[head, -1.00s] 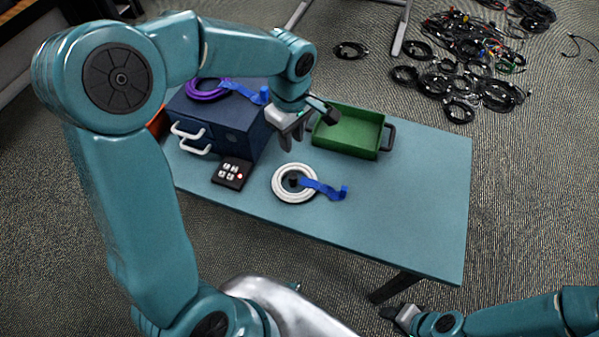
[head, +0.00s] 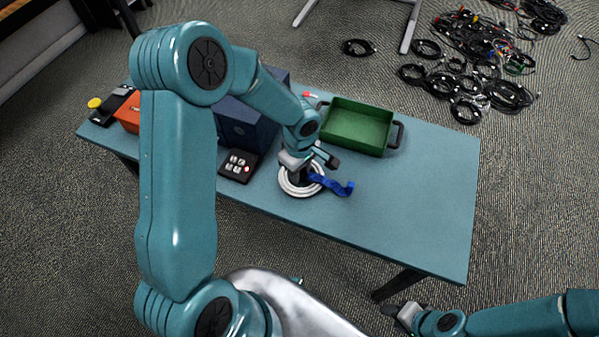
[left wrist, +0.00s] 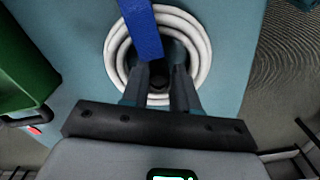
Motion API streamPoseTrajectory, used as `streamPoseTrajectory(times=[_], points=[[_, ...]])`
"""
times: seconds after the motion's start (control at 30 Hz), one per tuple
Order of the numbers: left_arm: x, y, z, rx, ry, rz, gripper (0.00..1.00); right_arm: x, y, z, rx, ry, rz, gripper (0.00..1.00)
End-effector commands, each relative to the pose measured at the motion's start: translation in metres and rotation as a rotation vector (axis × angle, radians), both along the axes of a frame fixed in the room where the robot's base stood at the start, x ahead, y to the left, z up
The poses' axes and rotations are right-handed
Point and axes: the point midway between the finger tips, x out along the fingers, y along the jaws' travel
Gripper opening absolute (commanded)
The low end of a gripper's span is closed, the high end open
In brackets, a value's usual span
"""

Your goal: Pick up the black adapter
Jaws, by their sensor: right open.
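The black adapter (left wrist: 157,84) shows in the left wrist view, inside the ring of a coiled white cable (left wrist: 113,48). The coil lies on the teal table and also shows in the head view (head: 290,190), where my gripper hides most of its middle. A blue strap (left wrist: 142,28) crosses the coil. My left gripper (left wrist: 160,78) points down over the coil with its fingers apart, one on each side of the adapter. I cannot tell whether they touch it. My right gripper (head: 398,315) is open and empty, low in the head view, away from the table.
A green tray (head: 396,136) stands behind the coil. A dark blue box (head: 240,130) and a black button panel (head: 237,166) are to its left. An orange box (head: 128,113) is farther left. The table's right part is clear. Many cables (head: 470,60) lie on the floor.

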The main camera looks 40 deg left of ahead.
Motion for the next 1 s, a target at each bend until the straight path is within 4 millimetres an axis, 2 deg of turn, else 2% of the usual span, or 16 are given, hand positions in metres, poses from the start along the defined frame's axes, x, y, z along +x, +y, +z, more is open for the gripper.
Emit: streamPoseTrajectory(times=[0.1,0.27,0.3,0.37,0.4,0.77,0.87,1.0], points=[[0.001,0.000,-0.007,-0.001,-0.001,0.000,0.29,0.000,0.000,0.000,0.000,0.000,0.000,0.43],[0.001,0.000,-0.006,0.000,-0.002,0.000,0.29,0.000,0.000,0.000,0.000,0.000,0.000,0.43],[0.001,0.000,-0.006,0.000,-0.001,0.000,0.22,0.000,0.000,0.000,0.000,0.000,0.000,0.43],[0.001,0.000,-0.006,0.000,-0.001,0.000,0.03,0.000,0.000,0.000,0.000,0.000,0.000,0.43],[0.001,0.000,-0.006,0.000,-0.001,0.000,0.00,0.000,0.000,0.000,0.000,0.000,0.000,0.43],[0.001,0.000,-0.002,0.000,-0.002,0.001,0.00,0.000,0.000,0.000,0.000,0.000,0.000,0.43],[0.002,0.001,0.008,0.001,-0.004,0.000,0.00,0.000,0.000,0.001,0.000,0.000,0.000,0.43],[0.002,0.001,0.034,0.001,-0.007,0.001,0.00,0.000,0.000,0.003,0.000,0.000,0.000,0.43]])
